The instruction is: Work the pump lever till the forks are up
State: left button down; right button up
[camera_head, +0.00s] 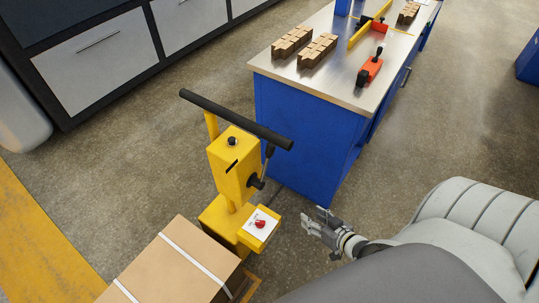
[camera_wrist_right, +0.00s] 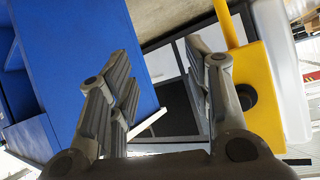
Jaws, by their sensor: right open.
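The yellow stacker (camera_head: 233,160) stands left of the blue bench in the head view, with a long black bar handle (camera_head: 235,118) across its top. A thin rod (camera_head: 267,163), perhaps the pump lever, runs down its right side near a black knob (camera_head: 255,182).
A small yellow ledge (camera_head: 260,226) with a white panel and red knob juts toward my right gripper. The blue bench (camera_head: 300,130) stands close behind, carrying small brown boxes (camera_head: 292,42) and a red tool (camera_head: 370,68). Grey cabinets line the left.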

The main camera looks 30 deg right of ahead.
jog(key=w+a+r+t+y+b, duration=0.1)
jog(key=w+r+t, duration=0.3)
jog(key=r, duration=0.7)
jog(key=m+t+y+b, duration=0.1)
jog(key=t+y, duration=0.1)
send_near(273, 152)
jog(key=w, duration=0.3)
jog(key=w+a, duration=0.1)
jog(key=w, duration=0.6)
jog(key=shift+a, duration=0.25)
jog(key=shift+c, duration=0.5)
grip_shut()
